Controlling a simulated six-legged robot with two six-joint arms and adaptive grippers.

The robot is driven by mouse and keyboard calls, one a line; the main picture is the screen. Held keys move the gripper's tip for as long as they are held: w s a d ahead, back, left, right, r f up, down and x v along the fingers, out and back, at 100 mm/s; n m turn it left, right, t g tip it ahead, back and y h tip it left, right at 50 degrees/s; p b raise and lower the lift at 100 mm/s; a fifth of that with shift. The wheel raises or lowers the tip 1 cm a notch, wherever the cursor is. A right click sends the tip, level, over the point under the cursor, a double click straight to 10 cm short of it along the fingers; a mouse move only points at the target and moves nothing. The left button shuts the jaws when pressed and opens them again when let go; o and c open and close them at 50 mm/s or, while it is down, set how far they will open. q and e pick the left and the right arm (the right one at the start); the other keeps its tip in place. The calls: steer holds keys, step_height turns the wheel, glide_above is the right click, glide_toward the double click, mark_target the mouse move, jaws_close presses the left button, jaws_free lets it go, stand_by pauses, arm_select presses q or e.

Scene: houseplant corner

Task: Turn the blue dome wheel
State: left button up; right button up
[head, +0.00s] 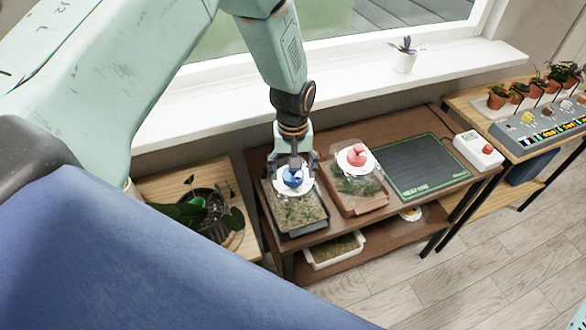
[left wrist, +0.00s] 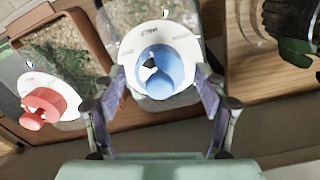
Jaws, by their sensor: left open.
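The blue dome wheel (head: 292,177) sits on a white round dial on the clear lid of a dark planted tray (head: 288,236). In the left wrist view the blue wheel (left wrist: 160,72) has a raised grip with a dark notch, and its white dial (left wrist: 187,46) carries print. My left gripper (head: 294,166) points down over it, open. In the left wrist view its two fingers (left wrist: 160,78) stand on either side of the blue wheel, over the dial; I cannot tell whether they touch it. My right gripper is not in view.
A red wheel (head: 357,154) on a brown tray (head: 360,203) stands close on the right. Further right are a green-edged mat (head: 424,166) and a white box with a red button (head: 478,150). A potted plant (head: 205,212) stands at left. A window sill (head: 420,65) runs behind.

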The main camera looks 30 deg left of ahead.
arm_select(q)
step_height(320, 180, up, 12)
stand_by(0.6)
steer(key=shift+m, duration=0.5)
steer(key=s+f, duration=0.1)
steer(key=f, duration=0.1)
steer(key=s+f, duration=0.2)
steer(key=f, duration=0.1)
steer(key=s+f, duration=0.2)
steer(key=shift+d+f, duration=0.25)
steer(key=shift+d, duration=0.1)
steer(key=s+f+m, duration=0.2)
steer(key=s+f, duration=0.2)
steer(key=s, duration=0.5)
steer(key=s+f+m, duration=0.1)
steer(key=s+f, duration=0.3)
steer(key=s, duration=0.5)
steer(key=s+f+m, duration=0.2)
steer(key=s+f, duration=0.2)
steer(key=s, duration=0.5)
step_height(320, 180, down, 11)
steer(key=b, duration=1.1)
steer(key=shift+w+d+r, duration=0.2)
steer(key=shift+w+d, duration=0.05)
steer(key=shift+d, duration=0.2)
